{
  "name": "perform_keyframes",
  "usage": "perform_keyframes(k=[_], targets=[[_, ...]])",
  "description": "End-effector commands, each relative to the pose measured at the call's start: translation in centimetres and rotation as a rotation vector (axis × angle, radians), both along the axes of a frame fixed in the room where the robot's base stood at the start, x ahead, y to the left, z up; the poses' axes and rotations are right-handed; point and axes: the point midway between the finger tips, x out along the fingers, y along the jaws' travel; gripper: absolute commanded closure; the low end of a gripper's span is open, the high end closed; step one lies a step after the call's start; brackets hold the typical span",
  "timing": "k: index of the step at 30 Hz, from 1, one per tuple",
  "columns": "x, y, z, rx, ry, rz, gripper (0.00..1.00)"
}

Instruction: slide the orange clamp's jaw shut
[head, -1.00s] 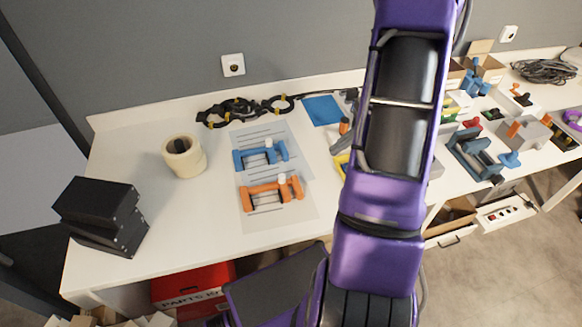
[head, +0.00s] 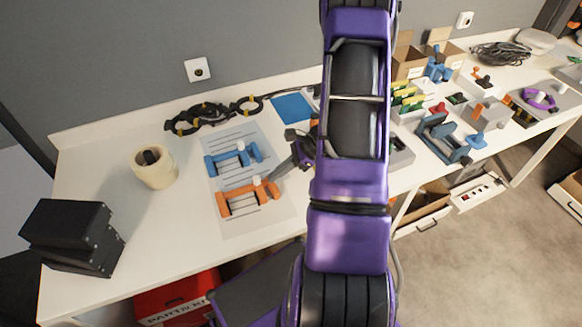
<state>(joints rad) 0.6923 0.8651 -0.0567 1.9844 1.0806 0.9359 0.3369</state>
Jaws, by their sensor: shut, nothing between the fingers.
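The orange clamp (head: 236,203) lies on a printed sheet on the white table, left of my arm in the head view. It has a fixed block at its left end, thin bars, a white knob (head: 257,180) and an orange block at the right. A gap shows between its left block and the part under the knob. My gripper (head: 277,174) is shut and empty, pointing left, close to the clamp's right end. I cannot tell whether it touches the clamp. The similar blue clamp (head: 233,159) lies just behind, also with a white knob.
A dark cable chain (head: 200,117) and blue sheet (head: 292,107) lie behind. A blue-grey vise (head: 442,138) stands right of my arm. Bare table lies in front of the clamps.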

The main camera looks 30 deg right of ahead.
Motion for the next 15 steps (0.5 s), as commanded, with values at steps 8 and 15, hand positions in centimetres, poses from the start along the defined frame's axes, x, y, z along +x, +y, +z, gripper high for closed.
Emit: perform_keyframes(k=[8, 15], targets=[[0.62, 1.37, 0.01, 0.0, 0.001, -0.001, 1.0], [0.63, 1.35, 0.01, 0.0, 0.0, 0.0, 1.0]])
